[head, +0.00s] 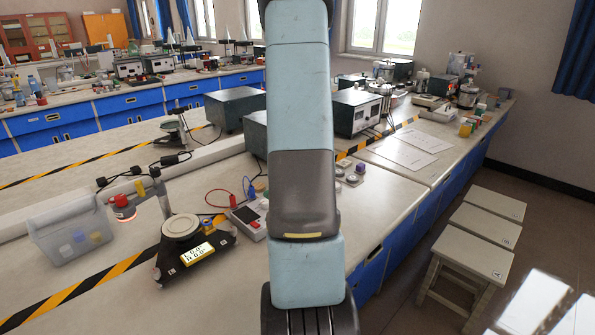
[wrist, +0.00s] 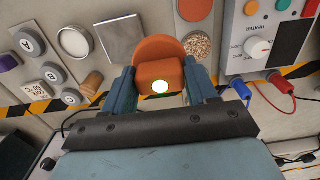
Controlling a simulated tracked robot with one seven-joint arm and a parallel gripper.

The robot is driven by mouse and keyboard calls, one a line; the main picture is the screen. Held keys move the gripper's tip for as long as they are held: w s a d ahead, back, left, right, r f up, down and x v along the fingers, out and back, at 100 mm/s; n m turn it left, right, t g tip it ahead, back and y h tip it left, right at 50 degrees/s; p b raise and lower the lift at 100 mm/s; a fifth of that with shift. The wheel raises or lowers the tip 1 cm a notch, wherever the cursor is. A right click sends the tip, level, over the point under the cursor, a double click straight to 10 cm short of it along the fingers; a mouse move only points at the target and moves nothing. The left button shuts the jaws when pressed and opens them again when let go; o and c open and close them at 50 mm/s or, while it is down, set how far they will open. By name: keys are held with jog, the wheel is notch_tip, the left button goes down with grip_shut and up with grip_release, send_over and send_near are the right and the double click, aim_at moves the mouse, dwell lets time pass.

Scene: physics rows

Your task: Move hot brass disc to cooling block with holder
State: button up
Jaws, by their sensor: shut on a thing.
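My gripper (wrist: 160,88) is shut on an orange holder (wrist: 178,72), which has a rounded orange part beyond the jaws and a pale green lit circle on its near face. The jaws grip it from both sides. A square metallic block (wrist: 119,40) lies just left of the holder and may be the cooling block. In the head view my arm hides the gripper and the holder.
A heater box (wrist: 258,45) with red and blue plugs stands close on the right. In the head view, stools (head: 470,240) stand right of the bench.

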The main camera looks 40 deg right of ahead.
jog(key=shift+d, duration=0.2)
jog(key=shift+s, duration=0.1)
jog(key=shift+s+d, duration=0.15)
jog(key=shift+d, duration=0.85)
jog(key=shift+s+d, duration=0.2)
jog(key=shift+d, duration=0.75)
jog(key=shift+s+d, duration=0.15)
jog(key=shift+d, duration=0.85)
jog(key=shift+d, duration=0.1)
jog(key=shift+f, duration=0.15)
jog(key=shift+f, duration=2.5)
jog(key=shift+s+f, duration=0.1)
jog(key=shift+f, duration=0.65)
dwell(0.4)
jog(key=shift+r, duration=0.15)
